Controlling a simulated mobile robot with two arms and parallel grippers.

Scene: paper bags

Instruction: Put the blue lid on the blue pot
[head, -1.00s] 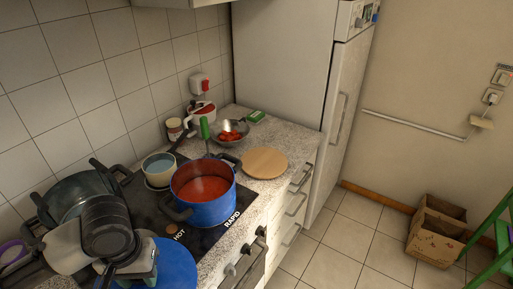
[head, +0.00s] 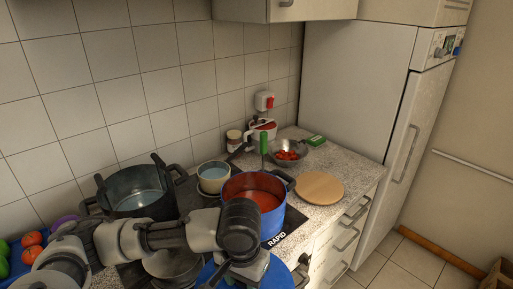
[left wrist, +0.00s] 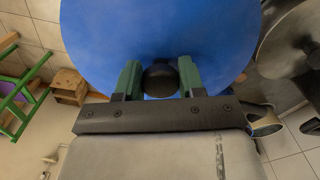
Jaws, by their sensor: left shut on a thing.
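The blue pot (head: 268,222), open on top and full of red sauce, stands on the hob in the head view. The round blue lid (head: 283,274) is at the bottom of the head view, in front of the pot and partly hidden by my left arm. In the left wrist view the lid (left wrist: 100,40) fills the upper middle. My left gripper (left wrist: 160,77) is shut on the lid's black knob (left wrist: 160,82), one green finger on each side. The lid is apart from the pot's rim. My right gripper is not in view.
A dark pot (head: 140,200) stands at the back left of the hob. A small cream pot (head: 212,177) is behind the blue pot. A round wooden board (head: 319,188) and a bowl of tomatoes (head: 289,154) are to the right.

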